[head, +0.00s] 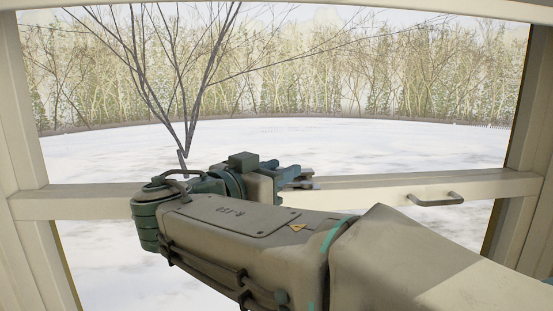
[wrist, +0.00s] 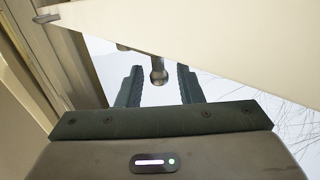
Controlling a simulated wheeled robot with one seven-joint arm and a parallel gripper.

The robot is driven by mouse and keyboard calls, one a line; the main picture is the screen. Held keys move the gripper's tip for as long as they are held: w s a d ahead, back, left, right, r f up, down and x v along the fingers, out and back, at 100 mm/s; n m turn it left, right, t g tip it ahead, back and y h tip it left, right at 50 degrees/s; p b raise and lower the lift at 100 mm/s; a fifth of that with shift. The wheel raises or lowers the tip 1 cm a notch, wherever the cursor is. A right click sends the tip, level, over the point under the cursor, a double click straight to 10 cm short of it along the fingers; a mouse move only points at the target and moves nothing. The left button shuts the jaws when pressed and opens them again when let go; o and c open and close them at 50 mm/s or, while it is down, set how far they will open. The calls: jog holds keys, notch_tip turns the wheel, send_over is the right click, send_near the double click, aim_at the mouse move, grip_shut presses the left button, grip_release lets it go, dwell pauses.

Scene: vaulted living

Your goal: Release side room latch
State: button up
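My gripper (head: 303,180) is in front of the cream horizontal rail in the head view, near its middle. In the wrist view my gripper (wrist: 160,88) is open, with its two dark fingers apart. A metal piece with a rounded end (wrist: 158,76), possibly the latch, shows in the gap between the fingers, below the cream rail edge (wrist: 190,35). I cannot tell whether it lies between the fingertips or beyond them, and no contact is visible. In the head view my arm and gripper hide this piece.
A grey bar handle (head: 435,199) is on the right part of the rail, right of my gripper. Cream frame posts stand at left (head: 22,130) and right (head: 525,120). Snow-covered ground (head: 330,145) and bare trees show through the opening. My forearm covers the lower middle.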

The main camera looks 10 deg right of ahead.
jog(key=shift+w+d, duration=0.3)
grip_shut()
